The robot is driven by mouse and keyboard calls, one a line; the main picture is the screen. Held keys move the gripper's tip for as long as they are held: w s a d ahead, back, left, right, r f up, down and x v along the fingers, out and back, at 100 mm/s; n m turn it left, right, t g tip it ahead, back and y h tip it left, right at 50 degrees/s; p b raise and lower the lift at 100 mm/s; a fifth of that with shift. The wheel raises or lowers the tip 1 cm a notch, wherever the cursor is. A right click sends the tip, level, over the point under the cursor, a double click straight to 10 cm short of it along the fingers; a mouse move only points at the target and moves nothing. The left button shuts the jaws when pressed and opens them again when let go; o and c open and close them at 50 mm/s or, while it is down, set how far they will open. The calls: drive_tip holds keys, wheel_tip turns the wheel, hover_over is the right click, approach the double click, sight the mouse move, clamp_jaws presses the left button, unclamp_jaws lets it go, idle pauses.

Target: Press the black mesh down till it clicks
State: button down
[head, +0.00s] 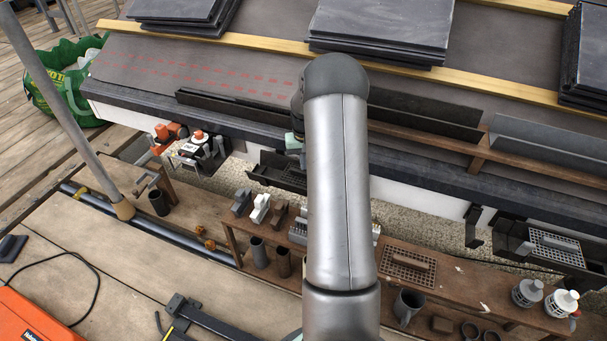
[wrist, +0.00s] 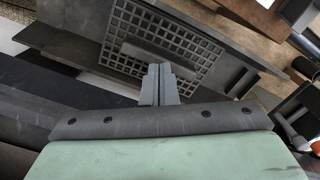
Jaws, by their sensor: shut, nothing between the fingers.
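The black mesh (wrist: 165,42) is a square grid with a raised bar handle (wrist: 160,52) across it. In the wrist view it lies over a dark gutter piece (wrist: 92,52). My gripper (wrist: 160,70) is shut and empty, its fingertips at the near edge of the mesh by the handle. I cannot tell whether they touch it. In the head view a dark gutter piece (head: 268,170) hangs under the roof edge, partly behind my arm. My fingertips are hidden there.
A wooden bench (head: 455,290) holds a brown mesh (head: 408,264), cups and several small fittings. Another gutter piece with a grey mesh (head: 555,243) hangs at the right. Slate stacks (head: 385,28) lie on the roof above. An orange-topped tool (head: 198,137) stands left of the gutter.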

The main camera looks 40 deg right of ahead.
wheel_tip(320, 180, up, 8)
drive_tip(key=p, duration=0.5)
drive_tip(key=shift+r+p, duration=0.15)
drive_tip(key=shift+p, duration=0.15)
idle(0.3)
drive_tip(key=s+a+r+n+p, duration=0.2)
drive_tip(key=s+a+r+p, duration=0.2)
drive_tip(key=a+r+p, duration=0.65)
drive_tip(key=s+a+r+n+p, duration=0.1)
drive_tip(key=s+a+r+p, duration=0.4)
drive_tip(key=a+r, duration=1)
drive_tip(key=s+a+r+n+p, duration=0.1)
drive_tip(key=s+a+r+p, duration=0.3)
drive_tip(key=s+r+p, duration=0.3)
drive_tip(key=s+a+r+n+p, duration=0.2)
drive_tip(key=s+a+r+p, duration=0.2)
drive_tip(key=s+r, duration=0.6)
drive_tip(key=s+p, duration=0.1)
drive_tip(key=p, duration=0.1)
drive_tip(key=shift+r+p, duration=0.3)
drive_tip(key=shift+p, duration=0.1)
drive_tip(key=shift+d, duration=0.1)
